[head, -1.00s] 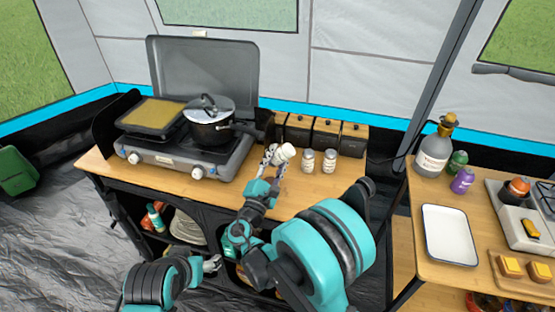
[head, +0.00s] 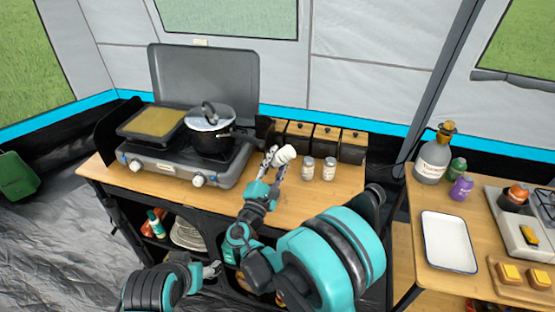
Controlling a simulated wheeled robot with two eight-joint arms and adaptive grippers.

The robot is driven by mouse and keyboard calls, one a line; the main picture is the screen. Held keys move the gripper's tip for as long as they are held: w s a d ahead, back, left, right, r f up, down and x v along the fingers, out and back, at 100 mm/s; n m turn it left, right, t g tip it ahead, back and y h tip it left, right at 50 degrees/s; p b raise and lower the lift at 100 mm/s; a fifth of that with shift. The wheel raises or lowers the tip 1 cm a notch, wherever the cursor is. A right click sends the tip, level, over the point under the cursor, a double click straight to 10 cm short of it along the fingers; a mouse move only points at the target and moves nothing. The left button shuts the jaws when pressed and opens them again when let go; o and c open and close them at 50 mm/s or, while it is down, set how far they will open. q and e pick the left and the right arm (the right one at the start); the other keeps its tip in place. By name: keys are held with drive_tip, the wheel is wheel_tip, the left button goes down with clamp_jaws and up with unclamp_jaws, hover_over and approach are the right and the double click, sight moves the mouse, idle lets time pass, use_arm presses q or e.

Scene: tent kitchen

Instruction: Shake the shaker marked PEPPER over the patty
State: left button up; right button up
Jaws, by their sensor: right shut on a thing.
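My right gripper (head: 275,158) is shut on a small shaker (head: 286,154) with a white top, held tilted over the wooden counter in front of the dark boxes. Its label cannot be read. Two similar shakers, a left one (head: 308,168) and a right one (head: 329,170), stand upright on the counter just right of it; their labels are too small to read. I cannot make out a patty; the camp stove carries a yellowish flat griddle (head: 154,123) and a lidded pot (head: 211,135). My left gripper (head: 212,270) is low in front of the counter, its jaws too small to judge.
The camp stove (head: 173,170) fills the counter's left part. Dark wooden-lidded boxes (head: 326,143) line the back. A second table at right holds a white tray (head: 448,241), bottles (head: 433,160) and a board of food (head: 522,277). The counter front is clear.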

wheel_tip(320, 180, down, 3)
drive_tip(key=shift+r, duration=0.2)
drive_tip(key=shift+w, duration=0.1)
use_arm(q)
drive_tip(key=shift+f, duration=0.55)
use_arm(e)
drive_tip(key=shift+r, duration=0.15)
use_arm(q)
drive_tip(key=shift+r, duration=0.1)
use_arm(e)
wheel_tip(320, 180, up, 5)
drive_tip(key=p, duration=0.3)
use_arm(q)
wheel_tip(320, 180, up, 3)
drive_tip(key=shift+f, duration=0.1)
use_arm(e)
drive_tip(key=shift+f, duration=0.25)
